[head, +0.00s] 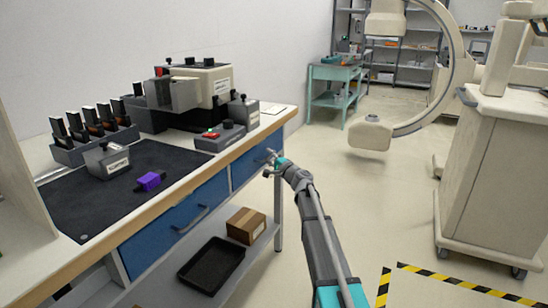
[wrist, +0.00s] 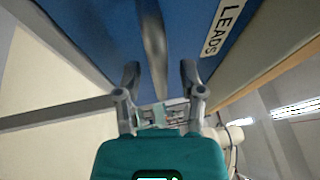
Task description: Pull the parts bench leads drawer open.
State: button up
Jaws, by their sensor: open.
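The leads drawer is the right-hand blue drawer (head: 245,166) under the bench top, and it looks shut. In the wrist view its blue front (wrist: 100,35) fills the upper part, with a white label reading LEADS (wrist: 215,30). Its grey bar handle (wrist: 154,45) runs lengthwise in line with the gap between my fingers. My gripper (head: 273,162) is at the right drawer's front. In the wrist view my gripper (wrist: 160,78) is open, one finger on each side of the handle's line. I cannot tell whether either finger touches the handle.
A second blue drawer (head: 172,232) with a bar handle is to the left. The lower shelf holds a cardboard box (head: 246,225) and a black tray (head: 211,266). Devices stand on the bench top. The floor (head: 370,215) right of the bench is open, with a covered cart (head: 497,180) beyond.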

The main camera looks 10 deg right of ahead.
jog(key=shift+c, duration=0.2)
grip_shut()
